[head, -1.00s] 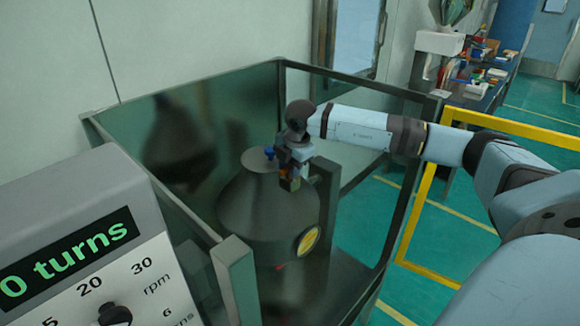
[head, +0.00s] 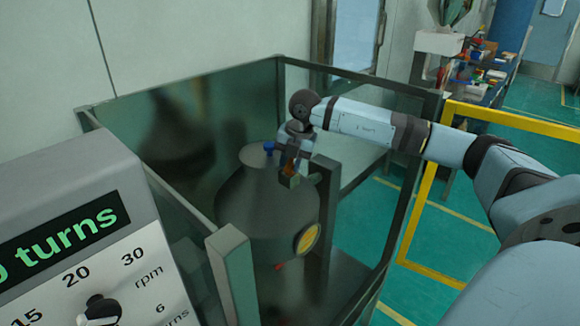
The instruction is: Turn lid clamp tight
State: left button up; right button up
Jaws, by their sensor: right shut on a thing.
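A dark grey drum with a cone-shaped top (head: 245,200) stands inside the glass-walled enclosure. A small blue knob (head: 269,148) sits on its flat top. A round yellow disc (head: 306,239) is on its lower right side. My right gripper (head: 289,177) points down at the upper right of the cone. It is shut on the lid clamp, which its fingers mostly hide; a bit of orange shows between them. I cannot tell from this view how tight the clamp is. My left gripper is out of view.
A grey control panel (head: 90,240) with a green "turns" display and an rpm dial stands at the front left. Glass walls with dark frames (head: 232,262) surround the drum. A yellow rail (head: 428,200) and a cluttered bench (head: 470,95) lie to the right.

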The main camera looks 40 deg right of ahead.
jog(key=n, duration=0.2)
jog(key=n+b, duration=0.1)
jog(key=n, duration=0.2)
jog(key=shift+d+n+g+y, duration=0.2)
jog(key=shift+n+g+y, duration=0.1)
jog(key=shift+y, duration=0.1)
jog(key=n, duration=0.3)
jog(key=shift+d+g, duration=0.1)
jog(key=shift+g, duration=0.3)
jog(key=shift+d+n+g+b, duration=0.15)
jog(key=shift+n+g+b, duration=0.2)
jog(key=shift+n, duration=1.45)
jog(key=o, duration=0.8)
jog(key=shift+r, duration=0.1)
notch_tip(320, 180, up, 14)
jog(key=d+b, duration=0.1)
jog(key=d, duration=0.1)
jog(key=shift+d+f, duration=0.25)
jog(key=shift+d, duration=0.1)
jog(key=shift+f, duration=0.15)
